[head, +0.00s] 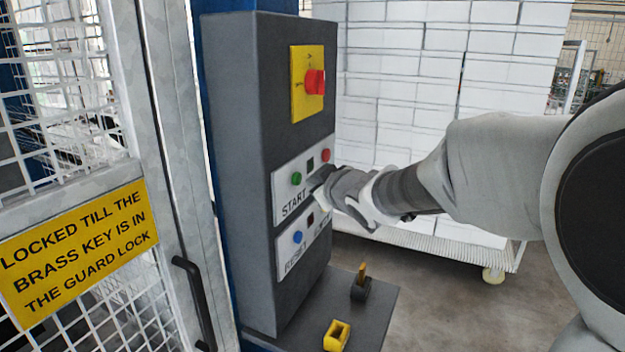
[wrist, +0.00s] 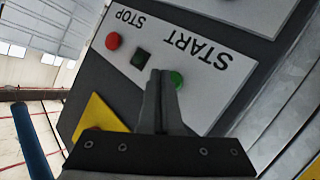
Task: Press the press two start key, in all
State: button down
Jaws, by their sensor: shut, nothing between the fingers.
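A dark grey control box (head: 245,110) stands left of my arm. Its upper white plate (head: 287,199) reads START and has a green key (head: 296,179), a dark square and a red key (head: 325,155). In the wrist view the plate reads START and STOP upside down, with the green key (wrist: 177,79) beside START. My gripper (head: 318,190) is shut and empty in front of this plate. In the wrist view its fingertips (wrist: 160,73) overlap the plate just left of the green key; I cannot tell if they touch the plate.
A red knob (head: 314,82) on a yellow plate sits above. A lower plate has a blue key (head: 298,237) and the word RESET. A ledge below bears a yellow block (head: 337,335) and a brass-coloured piece (head: 362,272). A mesh guard door with a black handle (head: 195,300) stands left.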

jog(key=shift+a, duration=0.15)
dwell(0.8)
jog(key=shift+w+a, duration=0.15)
jog(key=shift+a, duration=0.15)
jog(key=shift+w+a+b, duration=0.1)
jog(key=shift+a+b, duration=0.3)
jog(key=shift+b, duration=0.15)
dwell(0.4)
dwell(0.4)
jog(key=shift+s+d+p, duration=0.25)
jog(key=shift+d+p, duration=0.25)
jog(key=shift+d, duration=0.3)
jog(key=shift+s+d+p, duration=0.3)
jog(key=shift+d+p, duration=0.15)
jog(key=shift+d, duration=0.35)
jog(key=shift+s+d+p, duration=0.25)
jog(key=shift+d+p, duration=0.25)
jog(key=shift+d, duration=0.25)
jog(key=shift+s+d+p, duration=0.3)
jog(key=shift+d+p, duration=0.15)
jog(key=shift+d, duration=0.35)
